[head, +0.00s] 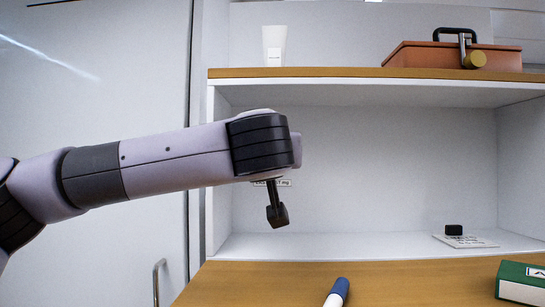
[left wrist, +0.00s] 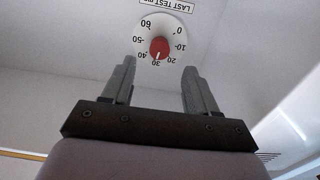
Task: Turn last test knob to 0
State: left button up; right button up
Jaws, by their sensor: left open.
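The last test knob is a red knob (left wrist: 159,48) on a round white dial (left wrist: 146,30), seen upside down in the left wrist view. Its white mark points at about 30. Numbers from 0 to 60 ring the dial, and part of its label plate (left wrist: 167,5) shows at the top edge. My left gripper (left wrist: 159,73) is open and empty, its two fingers apart just short of the dial, one toward each side of the knob. In the head view my left gripper (head: 277,213) hangs in front of the shelf's back panel; the knob is hidden there behind my arm, with part of the label (head: 282,183) showing.
A white cup (head: 274,46) and a brown case (head: 420,55) with a round brass-coloured part stand on the upper shelf (head: 330,73). A white calculator-like item (head: 468,242) lies lower right. A blue-capped marker (head: 339,290) and green box (head: 520,283) lie on the wooden top.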

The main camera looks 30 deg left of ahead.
pick_arm(q)
jog(key=p+x, duration=0.2)
jog(key=x, duration=0.5)
jog(key=shift+p, duration=0.35)
jog(key=shift+w+a+r, duration=0.1)
jog(key=shift+w, duration=0.05)
jog(key=c, duration=1)
jog(key=shift+c, duration=0.2)
